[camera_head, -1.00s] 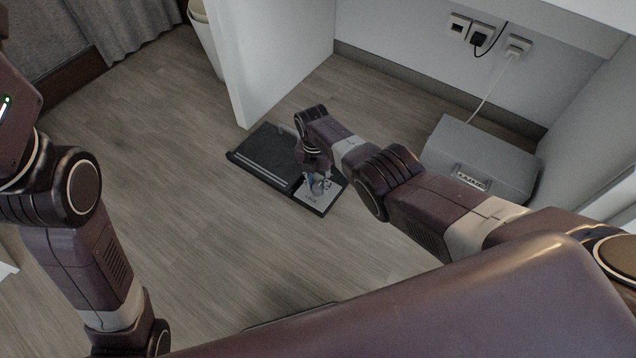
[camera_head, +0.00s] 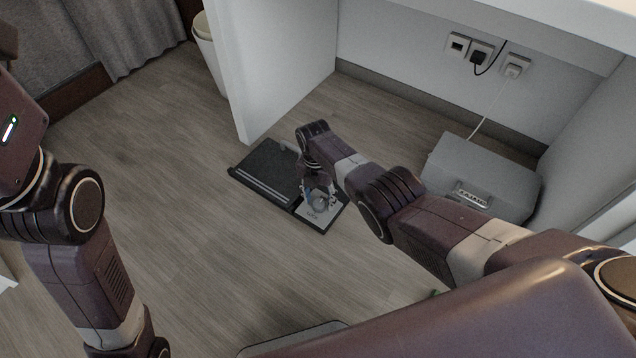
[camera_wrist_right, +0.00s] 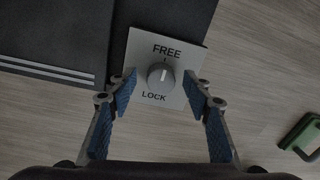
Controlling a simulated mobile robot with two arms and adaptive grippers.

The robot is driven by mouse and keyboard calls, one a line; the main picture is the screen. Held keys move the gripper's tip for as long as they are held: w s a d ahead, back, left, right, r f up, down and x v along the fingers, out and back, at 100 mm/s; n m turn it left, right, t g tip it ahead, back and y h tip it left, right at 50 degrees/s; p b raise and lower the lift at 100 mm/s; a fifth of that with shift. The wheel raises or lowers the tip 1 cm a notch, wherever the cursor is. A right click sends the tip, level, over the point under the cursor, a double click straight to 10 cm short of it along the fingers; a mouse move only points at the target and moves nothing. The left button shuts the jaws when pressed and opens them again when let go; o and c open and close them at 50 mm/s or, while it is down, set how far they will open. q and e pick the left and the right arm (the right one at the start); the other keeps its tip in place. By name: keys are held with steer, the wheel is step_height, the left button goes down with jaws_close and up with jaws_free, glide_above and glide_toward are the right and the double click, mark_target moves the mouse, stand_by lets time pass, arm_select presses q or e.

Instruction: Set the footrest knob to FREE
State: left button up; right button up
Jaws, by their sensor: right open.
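The dark footrest (camera_head: 265,172) lies on the floor, with a light plate (camera_head: 313,219) at its right end. In the right wrist view the plate (camera_wrist_right: 188,50) reads FREE above and LOCK below a round grey knob (camera_wrist_right: 160,76). A pale mark on the knob appears on its LOCK side. My right gripper (camera_head: 321,203) is over the plate. In the right wrist view its blue-padded fingers (camera_wrist_right: 160,84) are open, one on each side of the knob, with gaps visible between. My left arm shows at the left, but its gripper is out of frame.
A grey box (camera_head: 485,178) stands under the desk at the right. A white desk panel (camera_head: 285,65) rises behind the footrest, with a bin (camera_head: 211,58) beyond it. A green-edged object (camera_wrist_right: 303,136) lies at right in the wrist view. Floor left of the footrest is clear.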

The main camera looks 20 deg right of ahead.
mark_target(317, 201)
step_height(317, 201, up, 11)
steer(key=shift+w+a+r, duration=0.15)
steer(key=shift+a, duration=0.05)
stand_by(0.5)
stand_by(0.3)
